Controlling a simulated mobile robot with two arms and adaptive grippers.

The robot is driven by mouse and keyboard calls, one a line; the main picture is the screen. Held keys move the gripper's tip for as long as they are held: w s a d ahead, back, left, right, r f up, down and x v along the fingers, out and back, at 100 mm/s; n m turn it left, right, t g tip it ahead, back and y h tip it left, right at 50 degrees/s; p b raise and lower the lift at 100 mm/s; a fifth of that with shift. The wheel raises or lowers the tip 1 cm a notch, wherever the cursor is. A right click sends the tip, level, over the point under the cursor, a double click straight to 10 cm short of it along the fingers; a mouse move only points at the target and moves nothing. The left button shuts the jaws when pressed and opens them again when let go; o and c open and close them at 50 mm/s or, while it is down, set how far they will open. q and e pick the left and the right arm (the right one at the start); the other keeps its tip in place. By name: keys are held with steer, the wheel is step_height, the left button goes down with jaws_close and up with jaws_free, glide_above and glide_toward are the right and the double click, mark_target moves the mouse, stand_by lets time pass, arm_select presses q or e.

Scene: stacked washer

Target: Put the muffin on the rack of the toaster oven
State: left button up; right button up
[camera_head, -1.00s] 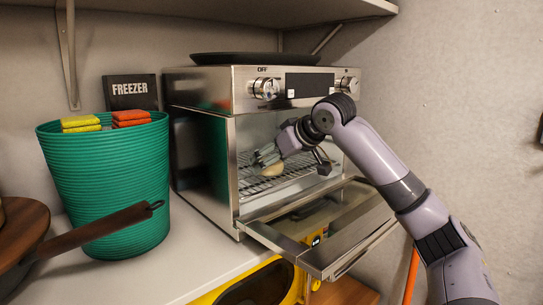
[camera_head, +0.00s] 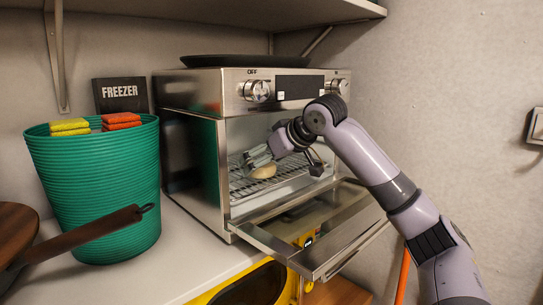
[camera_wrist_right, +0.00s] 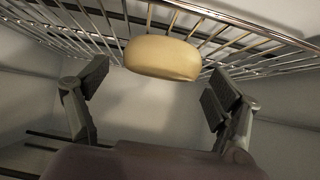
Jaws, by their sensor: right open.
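The muffin (camera_head: 263,171) is a pale tan, rounded disc resting on the wire rack (camera_head: 243,188) inside the toaster oven (camera_head: 213,150), whose door (camera_head: 318,235) is folded down open. In the right wrist view the muffin (camera_wrist_right: 162,58) lies on the rack (camera_wrist_right: 270,62), apart from the fingers. My right gripper (camera_head: 258,157) reaches into the oven just above the muffin. In the right wrist view the right gripper (camera_wrist_right: 155,90) has its fingers spread wide, with nothing between the pads. My left gripper is out of view.
A green ribbed bin (camera_head: 97,190) with sponges stands left of the oven. A pan (camera_head: 85,238) with a long handle lies at the lower left. A dark flat tray (camera_head: 250,61) is on top of the oven, under a shelf (camera_head: 230,10). A freezer sign (camera_head: 121,95) is behind.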

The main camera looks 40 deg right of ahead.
steer(key=b+v, duration=0.3)
steer(key=v, duration=0.9)
